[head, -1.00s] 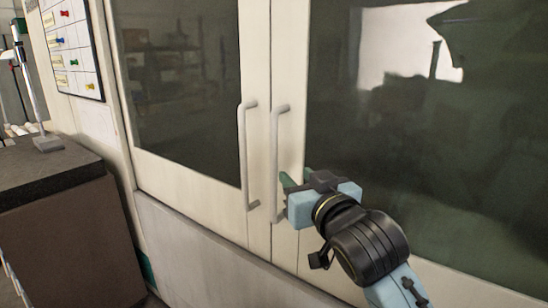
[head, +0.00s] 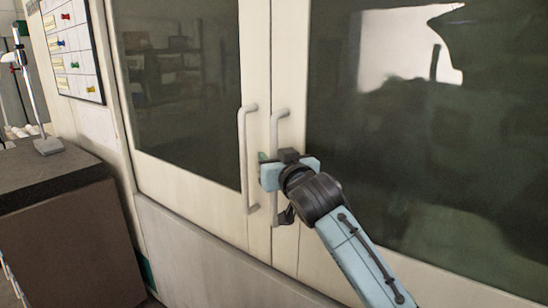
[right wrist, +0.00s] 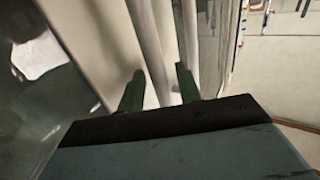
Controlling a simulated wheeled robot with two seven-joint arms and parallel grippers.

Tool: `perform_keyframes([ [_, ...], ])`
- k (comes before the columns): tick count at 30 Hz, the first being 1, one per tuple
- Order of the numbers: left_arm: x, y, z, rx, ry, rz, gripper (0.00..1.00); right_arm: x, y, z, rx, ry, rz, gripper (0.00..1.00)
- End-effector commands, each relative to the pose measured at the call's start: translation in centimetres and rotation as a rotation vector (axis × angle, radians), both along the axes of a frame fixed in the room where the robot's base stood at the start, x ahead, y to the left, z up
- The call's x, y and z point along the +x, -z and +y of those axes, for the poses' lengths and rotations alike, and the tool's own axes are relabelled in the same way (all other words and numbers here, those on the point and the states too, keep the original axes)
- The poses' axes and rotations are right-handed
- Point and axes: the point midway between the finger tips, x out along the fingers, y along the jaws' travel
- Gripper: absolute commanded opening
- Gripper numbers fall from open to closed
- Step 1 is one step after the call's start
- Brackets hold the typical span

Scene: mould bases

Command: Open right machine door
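The right machine door (head: 420,190) has a large dark window in a cream frame and looks closed against the left door (head: 190,180). Its long pale vertical handle (head: 275,130) stands beside the left door's handle (head: 243,160). My right gripper (head: 264,165) is at the middle of the right handle and hides part of it. In the right wrist view the green fingers (right wrist: 159,88) are apart, with the right door's handle bar (right wrist: 150,50) between them; I cannot tell whether they touch it. My left gripper is not in view.
A dark-topped cabinet (head: 60,230) with a metal stand (head: 45,143) stands at the left. A board with coloured pins (head: 72,45) hangs on the wall above. The two handles are close together. The area in front of the right window is clear except for my arm.

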Motion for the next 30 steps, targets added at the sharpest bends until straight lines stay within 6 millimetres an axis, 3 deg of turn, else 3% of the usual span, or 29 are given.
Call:
perform_keyframes([
  [11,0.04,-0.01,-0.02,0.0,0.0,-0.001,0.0,0.31,-0.05,0.14,0.0,0.0,-0.001,0.33],
  [19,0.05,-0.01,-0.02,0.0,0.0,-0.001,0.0,0.31,-0.03,0.12,0.0,0.0,-0.001,0.0],
  [30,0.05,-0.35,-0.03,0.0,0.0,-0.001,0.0,0.11,-0.02,-0.14,0.0,-0.002,0.001,0.0],
])
